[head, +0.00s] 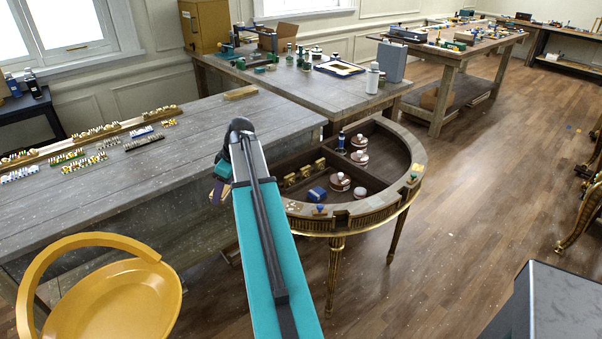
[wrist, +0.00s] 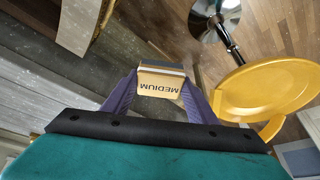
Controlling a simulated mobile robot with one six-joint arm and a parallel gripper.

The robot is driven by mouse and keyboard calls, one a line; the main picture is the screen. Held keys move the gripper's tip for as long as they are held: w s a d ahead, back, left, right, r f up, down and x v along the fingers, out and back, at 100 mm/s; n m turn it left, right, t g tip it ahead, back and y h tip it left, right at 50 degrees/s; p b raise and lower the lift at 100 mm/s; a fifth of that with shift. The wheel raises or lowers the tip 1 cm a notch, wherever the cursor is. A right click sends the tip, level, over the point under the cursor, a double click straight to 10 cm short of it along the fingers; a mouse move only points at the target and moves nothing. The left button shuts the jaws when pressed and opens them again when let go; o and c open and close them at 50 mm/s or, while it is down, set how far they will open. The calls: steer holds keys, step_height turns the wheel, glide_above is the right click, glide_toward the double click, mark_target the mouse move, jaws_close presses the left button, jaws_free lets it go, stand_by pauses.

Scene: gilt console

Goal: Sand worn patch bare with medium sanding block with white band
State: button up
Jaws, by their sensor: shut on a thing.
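My gripper (head: 220,188) is beside the left bench's right end, left of the half-round gilt console (head: 420,150); my arm partly hides it in the head view. In the wrist view its purple fingers (wrist: 160,88) are shut on a tan sanding block (wrist: 158,84) marked MEDIUM. A pale band and a dark layer show along the block's far edge. The block hangs over open space, touching nothing that I can see. The console's curved rim has pale and coloured spots, but I cannot tell which is the worn patch.
A yellow chair (head: 110,290) stands at the lower left and shows close on the right in the wrist view (wrist: 265,92). The left bench (head: 200,150) carries rows of small pieces. Round tins (head: 340,182) and a blue block (head: 316,194) sit inside the console.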

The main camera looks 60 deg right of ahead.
steer(key=s+d+n+p, duration=0.2)
steer(key=s+d+p, duration=0.4)
steer(key=s+d, duration=1.3)
steer(key=shift+r+y, duration=0.3)
steer(key=shift+d+f, duration=0.1)
steer(key=shift+f+b, duration=0.45)
steer(key=shift+f, duration=1.2)
